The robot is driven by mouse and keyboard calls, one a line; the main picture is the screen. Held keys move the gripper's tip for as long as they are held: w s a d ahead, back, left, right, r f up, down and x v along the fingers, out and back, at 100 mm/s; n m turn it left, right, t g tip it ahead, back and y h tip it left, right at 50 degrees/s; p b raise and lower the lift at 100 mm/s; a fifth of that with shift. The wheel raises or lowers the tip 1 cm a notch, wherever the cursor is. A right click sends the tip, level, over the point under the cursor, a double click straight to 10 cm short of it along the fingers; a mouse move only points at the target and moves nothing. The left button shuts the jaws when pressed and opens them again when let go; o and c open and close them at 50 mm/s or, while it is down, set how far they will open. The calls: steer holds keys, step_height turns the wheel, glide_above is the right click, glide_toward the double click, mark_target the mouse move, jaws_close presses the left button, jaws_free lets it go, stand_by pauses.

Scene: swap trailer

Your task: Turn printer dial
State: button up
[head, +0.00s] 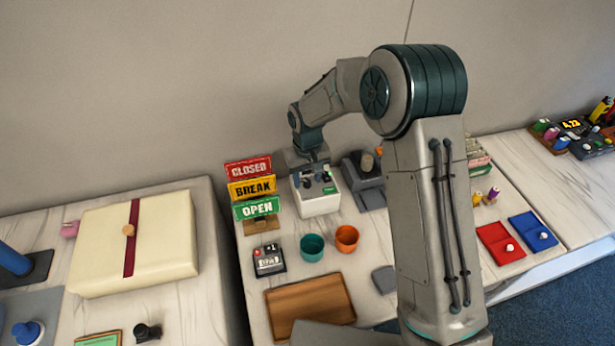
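A small white machine (320,207), which looks like the printer, stands on the middle counter against the wall side. Its top carries dark parts and a green spot. My gripper (317,180) points down right over the top of this machine. Its fingertips are small in the head view and overlap the top panel. I cannot make out the dial, and I cannot tell whether the fingers touch it or how far apart they are.
A dark grey device (366,180) stands close right. A teal cup (312,247), an orange cup (347,238) and a wooden tray (310,305) are in front. A gap separates the left counter.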

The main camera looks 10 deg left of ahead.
mark_target(309, 181)
step_height(309, 181, up, 14)
steer(key=p, duration=0.8)
steer(key=shift+f, duration=0.1)
steer(key=s+d+r+m+t, duration=0.1)
steer(key=s+d+r, duration=0.3)
steer(key=d+r, duration=0.3)
steer(key=s+d+r+m+t, duration=0.1)
steer(key=s+d+r+m, duration=0.1)
steer(key=s+d+r, duration=0.5)
steer(key=s+d+m+t+b, duration=0.1)
steer(key=s+d+m, duration=0.2)
steer(key=s+d, duration=0.9)
steer(key=shift+s+r+t+b, duration=0.2)
steer(key=shift+s+t+b, duration=0.1)
steer(key=shift+s+t, duration=0.15)
